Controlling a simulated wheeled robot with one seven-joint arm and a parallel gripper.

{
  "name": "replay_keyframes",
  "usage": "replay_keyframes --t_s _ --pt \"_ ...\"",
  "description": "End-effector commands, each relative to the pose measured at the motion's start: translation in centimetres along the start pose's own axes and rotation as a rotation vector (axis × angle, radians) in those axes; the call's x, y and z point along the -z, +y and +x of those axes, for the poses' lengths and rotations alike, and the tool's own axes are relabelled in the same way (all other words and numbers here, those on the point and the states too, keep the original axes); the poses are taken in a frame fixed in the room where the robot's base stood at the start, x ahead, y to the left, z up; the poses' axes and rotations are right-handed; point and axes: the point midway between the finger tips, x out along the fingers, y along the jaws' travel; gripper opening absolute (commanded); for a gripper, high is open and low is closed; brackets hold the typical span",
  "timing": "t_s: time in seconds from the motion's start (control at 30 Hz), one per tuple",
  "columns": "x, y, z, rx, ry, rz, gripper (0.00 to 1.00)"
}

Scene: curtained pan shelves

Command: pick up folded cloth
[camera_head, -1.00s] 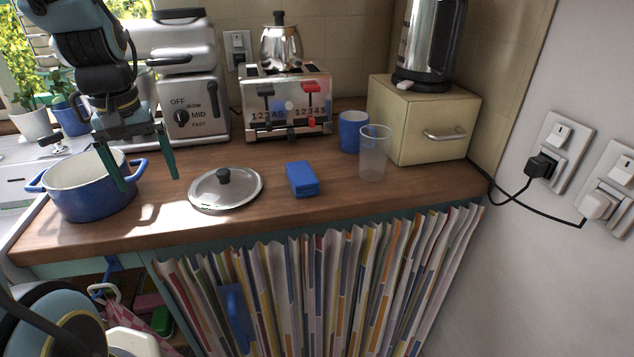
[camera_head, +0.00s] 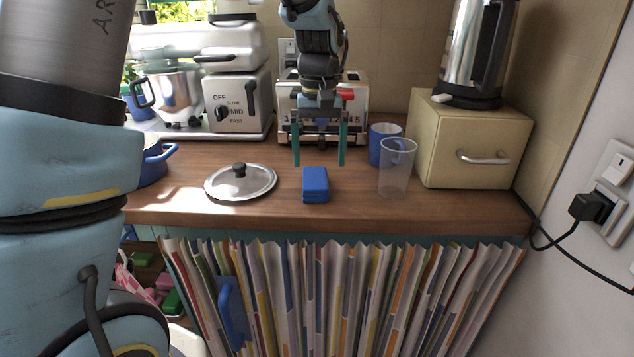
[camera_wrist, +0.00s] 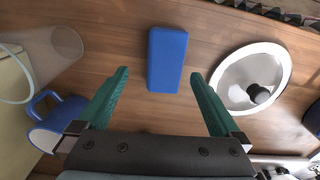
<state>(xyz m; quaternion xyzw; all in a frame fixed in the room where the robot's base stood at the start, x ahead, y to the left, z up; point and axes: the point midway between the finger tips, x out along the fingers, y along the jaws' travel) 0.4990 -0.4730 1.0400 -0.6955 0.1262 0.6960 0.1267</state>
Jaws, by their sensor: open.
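The folded cloth (camera_head: 315,185) is a small blue block-shaped bundle lying on the wooden counter near its front edge. It also shows in the wrist view (camera_wrist: 167,59), ahead of my fingertips and roughly centred between them. My gripper (camera_head: 319,163) points down with its two green fingers apart and nothing between them. In the head view it hangs above and slightly behind the cloth.
A toaster (camera_head: 355,95) stands behind my gripper. A cream box (camera_head: 470,135) carries a kettle (camera_head: 478,55). Curtain (camera_head: 345,290) hangs below the counter.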

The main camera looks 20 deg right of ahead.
Motion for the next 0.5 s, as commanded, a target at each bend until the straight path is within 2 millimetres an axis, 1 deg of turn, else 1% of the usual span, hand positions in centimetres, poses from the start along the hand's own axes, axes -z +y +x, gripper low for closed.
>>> replay_keyframes --t_s 0.17,0.33,0.4,0.5 --pt "-0.1 -0.2 1.1 0.001 -0.003 -0.001 1.00" --pt "-0.1 -0.9 3.4 0.002 -0.004 -0.001 1.00" --pt "-0.1 -0.8 4.5 0.001 -0.003 -0.001 1.00" --pt "-0.1 -0.8 5.4 0.000 -0.002 0.000 1.00"
